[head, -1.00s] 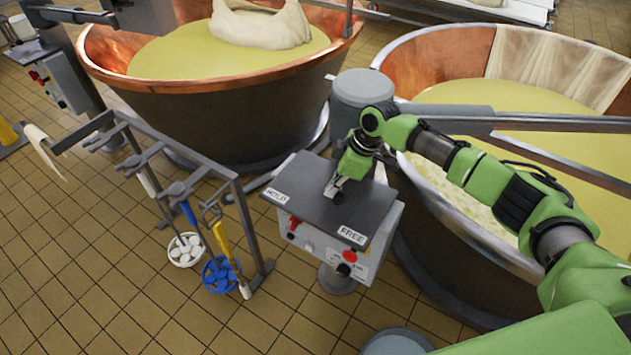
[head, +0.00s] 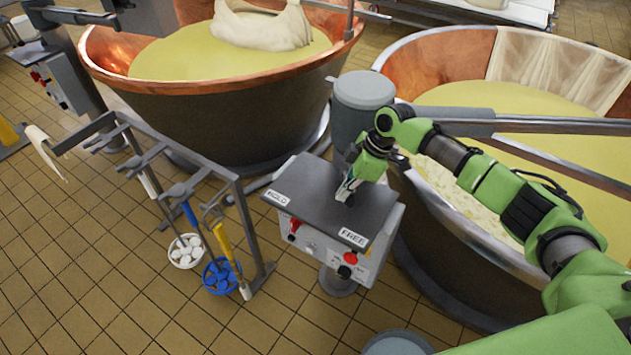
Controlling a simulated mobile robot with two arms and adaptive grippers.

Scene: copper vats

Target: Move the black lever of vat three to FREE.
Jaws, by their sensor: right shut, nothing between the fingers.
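The control box (head: 320,245) of the vat on the right stands on a post in the middle of the view. Its dark top plate (head: 312,195) carries a HOLD label (head: 277,197) at the left and a FREE label (head: 353,237) at the front right. A small dark piece (head: 350,200), perhaps the black lever, shows at the fingertips; the gripper hides most of that spot. My left gripper is out of view.
The right copper vat (head: 430,48) and left copper vat (head: 110,58) hold yellow liquid. A grey rack (head: 236,200) with hanging tools stands left of the box. A metal beam (head: 560,125) crosses the right vat behind my right arm.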

